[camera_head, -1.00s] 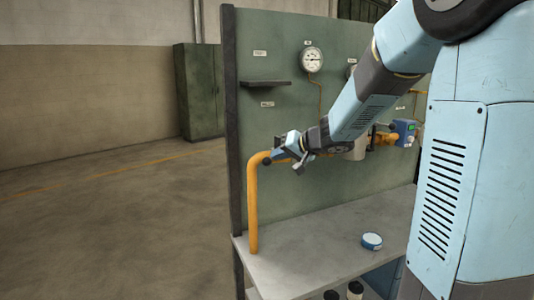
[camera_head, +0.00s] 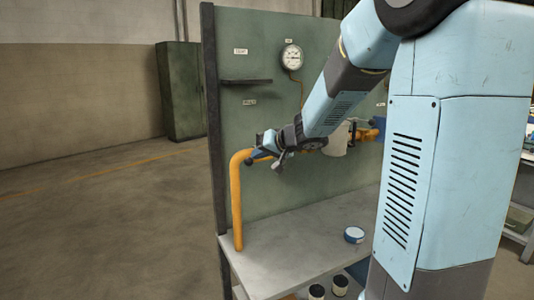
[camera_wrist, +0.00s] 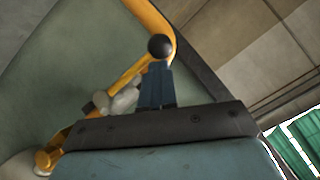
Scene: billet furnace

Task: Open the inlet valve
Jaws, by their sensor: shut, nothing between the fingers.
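The inlet valve sits on the orange pipe (camera_head: 236,200) at the panel's left. Its handle's black ball knob (camera_wrist: 160,47) is just beyond my fingertips in the wrist view, and it also shows in the head view (camera_head: 248,161). A pale metal valve body (camera_wrist: 124,100) on the pipe shows left of my fingers, partly hidden. My gripper (camera_wrist: 157,68) is shut and empty, its blue fingers together at the knob. I cannot tell whether they touch it. In the head view my gripper (camera_head: 257,154) is beside the pipe's upper bend and hides most of the valve.
A pressure gauge (camera_head: 292,57) and a small shelf (camera_head: 245,82) are on the green panel (camera_head: 255,120). A blue-and-white round tin (camera_head: 354,235) stands on the grey bench (camera_head: 285,255). Jars (camera_head: 340,285) stand below. A green cabinet (camera_head: 181,90) is behind; the floor at left is clear.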

